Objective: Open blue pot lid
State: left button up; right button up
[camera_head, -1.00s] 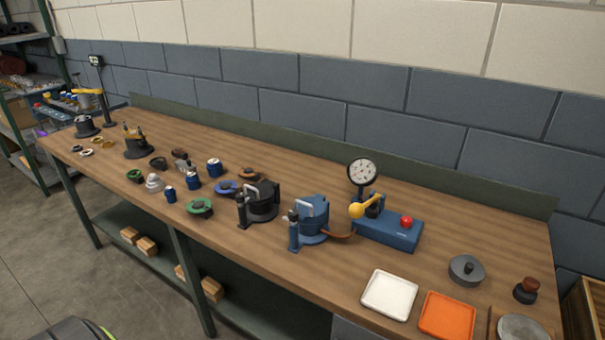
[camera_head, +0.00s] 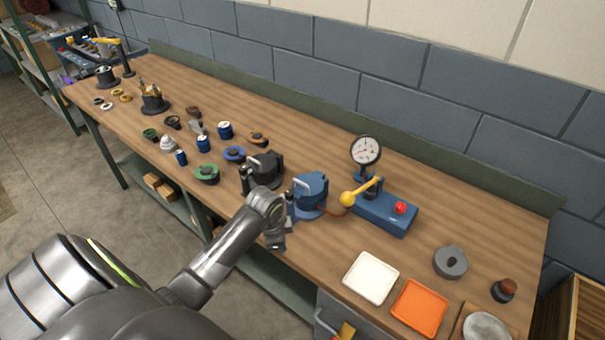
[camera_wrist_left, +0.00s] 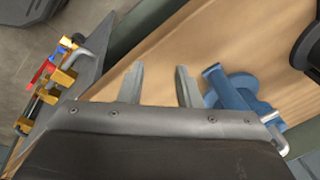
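The blue pot (camera_head: 310,192) stands upright on the bench with its blue lid seated on top, a light metal handle and a clamp post on its left side. In the left wrist view the blue pot (camera_wrist_left: 236,98) lies just right of the fingers, partly cut by the gripper body. My left gripper (camera_head: 277,240) is at the bench's front edge, in front of and left of the pot, apart from it. In the left wrist view its two fingers (camera_wrist_left: 160,85) are spread with nothing between them. My right gripper is not in view.
A black pot (camera_head: 264,168) stands left of the blue one. A blue gauge stand (camera_head: 385,213) with a yellow-knobbed lever is close on its right. A white tray (camera_head: 371,278) and an orange tray (camera_head: 419,308) lie to the right. Small parts are spread at the left.

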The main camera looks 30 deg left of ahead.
pick_arm(q)
jog(key=w+a+r+m+p, duration=0.15)
jog(key=w+r+m, duration=0.4)
jog(key=r, duration=0.75)
jog(key=w+a+r+m+p, duration=0.15)
jog(key=w+r+m, duration=0.35)
jog(key=r, duration=0.8)
jog(key=n+b, duration=0.1)
jog(key=b, duration=0.2)
send_near(304, 184)
jog(key=p+x, duration=0.2)
jog(key=x, duration=0.4)
jog(key=shift+w+a+f+p, duration=0.1)
jog(key=shift+a+f+p, duration=0.05)
jog(key=shift+f+p, duration=0.2)
jog(key=shift+w+f, duration=0.1)
jog(key=shift+f, duration=0.35)
grip_shut()
